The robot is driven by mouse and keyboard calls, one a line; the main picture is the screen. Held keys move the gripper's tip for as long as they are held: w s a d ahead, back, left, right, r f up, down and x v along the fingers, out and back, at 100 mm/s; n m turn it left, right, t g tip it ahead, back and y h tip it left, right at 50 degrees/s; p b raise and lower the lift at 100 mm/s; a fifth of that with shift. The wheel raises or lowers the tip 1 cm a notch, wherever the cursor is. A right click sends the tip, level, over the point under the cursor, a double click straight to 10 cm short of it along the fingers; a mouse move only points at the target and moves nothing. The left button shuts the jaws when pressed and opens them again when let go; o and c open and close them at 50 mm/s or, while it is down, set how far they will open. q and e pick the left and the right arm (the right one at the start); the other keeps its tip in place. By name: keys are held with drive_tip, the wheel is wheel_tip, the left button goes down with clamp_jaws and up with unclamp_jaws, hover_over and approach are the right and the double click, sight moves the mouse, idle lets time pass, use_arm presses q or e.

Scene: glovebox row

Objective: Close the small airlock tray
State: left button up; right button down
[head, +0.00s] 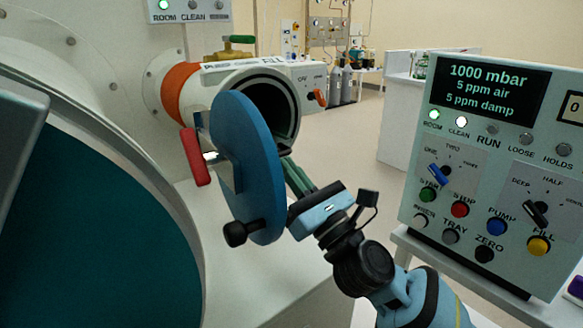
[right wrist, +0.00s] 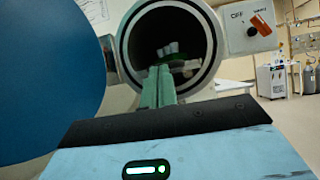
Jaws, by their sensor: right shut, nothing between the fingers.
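The small airlock is a white tube (head: 228,78) with an orange band, and its round mouth faces the room. Its blue round door (head: 250,170) stands swung open in front of the mouth, with a red handle and a black knob. In the right wrist view the tray (right wrist: 186,66) shows inside the dark tube with pale, rounded items on it; how far in it sits is hard to tell. My right gripper (head: 289,164) has its green fingers shut and empty, pointing at the mouth's lower part. In the wrist view the fingertips (right wrist: 160,70) overlap the tray's near end; contact cannot be told. My left gripper is out of view.
The blue door is close to the left of my right gripper. A control panel (head: 480,170) with knobs and buttons stands at the right. A small orange-handled valve switch (head: 317,97) sits right of the tube. Open floor (head: 340,145) lies behind.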

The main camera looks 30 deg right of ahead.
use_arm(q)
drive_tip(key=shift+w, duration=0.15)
use_arm(e)
drive_tip(key=shift+w, duration=0.1)
drive_tip(key=w, duration=0.5)
drive_tip(key=w+a, duration=0.1)
drive_tip(key=w, duration=0.2)
drive_tip(key=shift+w+a, duration=0.1)
drive_tip(key=shift+w, duration=0.1)
drive_tip(key=shift+w+r, duration=0.1)
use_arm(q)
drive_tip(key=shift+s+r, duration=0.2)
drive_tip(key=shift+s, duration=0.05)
use_arm(e)
drive_tip(key=shift+r, duration=0.15)
